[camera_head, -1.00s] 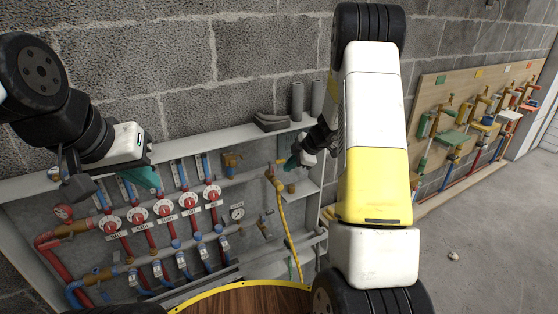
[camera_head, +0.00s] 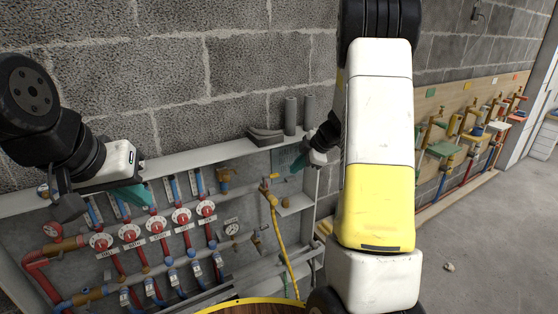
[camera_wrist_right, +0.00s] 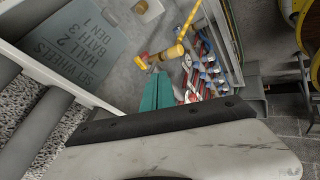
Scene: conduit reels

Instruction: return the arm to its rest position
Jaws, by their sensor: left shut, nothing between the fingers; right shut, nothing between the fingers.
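My left arm reaches in from the left in the head view. Its gripper (camera_head: 138,194) has teal fingers, shut and empty, in front of the upper row of the pipe cabinet. My right arm (camera_head: 378,150), white and yellow, rises upright at the centre right. Its gripper (camera_head: 299,163) is partly hidden by its own wrist, near the cabinet's upper right corner. In the right wrist view the teal fingers (camera_wrist_right: 157,92) are shut with nothing between them, and appear close to a brass valve with a yellow hose (camera_wrist_right: 166,55).
The wall cabinet (camera_head: 160,165) holds red handwheels (camera_head: 181,216), a gauge (camera_head: 232,229) and a yellow hose (camera_head: 284,240). Grey rolls (camera_head: 290,115) and folded cloth (camera_head: 264,136) sit on its top ledge. A lettered plate (camera_wrist_right: 75,45) is near the right gripper. Right floor (camera_head: 480,240) is mostly clear.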

